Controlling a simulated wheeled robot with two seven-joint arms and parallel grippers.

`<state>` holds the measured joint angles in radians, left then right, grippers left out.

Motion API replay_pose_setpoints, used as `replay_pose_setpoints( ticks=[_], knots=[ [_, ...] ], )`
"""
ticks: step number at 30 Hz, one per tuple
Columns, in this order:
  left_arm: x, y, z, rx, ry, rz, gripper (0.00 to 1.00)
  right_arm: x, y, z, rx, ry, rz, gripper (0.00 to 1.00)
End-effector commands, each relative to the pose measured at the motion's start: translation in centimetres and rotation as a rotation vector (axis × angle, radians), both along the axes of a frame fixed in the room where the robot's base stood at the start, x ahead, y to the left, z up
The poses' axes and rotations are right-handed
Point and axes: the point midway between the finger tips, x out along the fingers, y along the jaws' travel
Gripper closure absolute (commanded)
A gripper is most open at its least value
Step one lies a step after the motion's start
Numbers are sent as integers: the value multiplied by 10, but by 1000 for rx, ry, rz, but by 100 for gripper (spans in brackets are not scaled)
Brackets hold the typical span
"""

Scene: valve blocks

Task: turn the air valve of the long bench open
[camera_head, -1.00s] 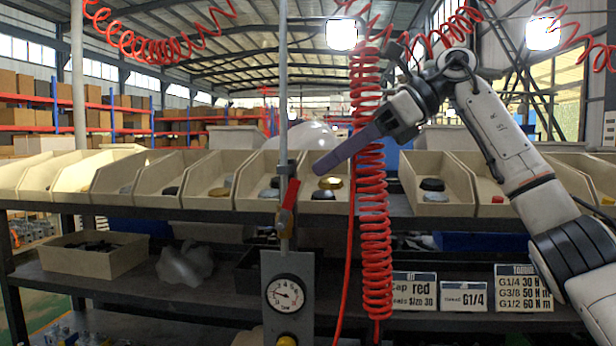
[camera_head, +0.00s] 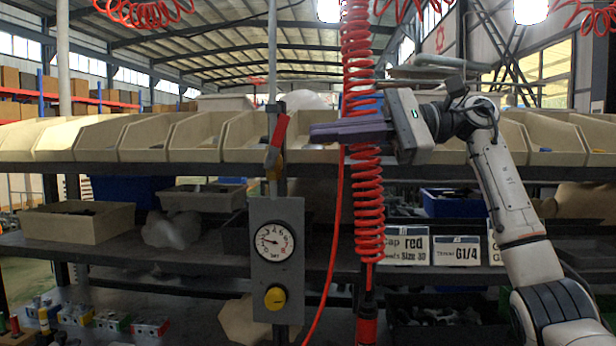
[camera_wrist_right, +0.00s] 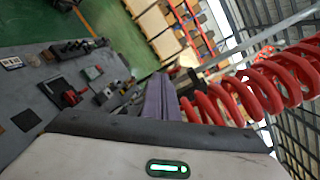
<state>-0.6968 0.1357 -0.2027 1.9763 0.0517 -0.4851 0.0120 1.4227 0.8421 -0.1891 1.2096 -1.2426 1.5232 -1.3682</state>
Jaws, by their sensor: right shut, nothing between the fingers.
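The air valve's red lever (camera_head: 280,130) sits on the thin grey vertical pipe in the middle of the head view, slightly tilted, with its top leaning right. Its brass body (camera_head: 273,163) is just below. My right gripper (camera_head: 314,132) is shut and empty, its purple-grey fingers pointing left, with the tips a short way right of the lever. The fingers also show in the wrist view (camera_wrist_right: 160,98), beside the red coiled hose; the lever is not clear there. My left gripper is not in view.
A red coiled hose (camera_head: 368,190) hangs by my right fingers. Below the valve is a grey panel with a pressure gauge (camera_head: 275,242) and a yellow knob (camera_head: 275,298). Beige bins (camera_head: 190,135) line the shelf behind. Signs (camera_head: 457,250) stand lower right.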

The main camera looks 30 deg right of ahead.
Motion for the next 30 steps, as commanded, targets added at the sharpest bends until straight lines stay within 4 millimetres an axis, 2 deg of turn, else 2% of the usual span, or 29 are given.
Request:
replay_pose_setpoints(
  ticks=[1, 6, 9, 14, 20, 30],
  knots=[
    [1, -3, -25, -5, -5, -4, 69, -4, -9, -28, 4, -127, 1, 100],
    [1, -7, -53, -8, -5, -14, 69, -25, -46, -49, -16, -533, -65, 100],
    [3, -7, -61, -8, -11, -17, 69, -36, -64, -56, -39, -695, -121, 100],
    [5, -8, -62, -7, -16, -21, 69, -47, -79, -57, -66, -821, -174, 100],
    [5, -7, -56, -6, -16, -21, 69, -38, -68, -48, -70, -839, -179, 100],
    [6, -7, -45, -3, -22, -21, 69, 2, -13, -24, -67, -837, -175, 100]
  ],
)
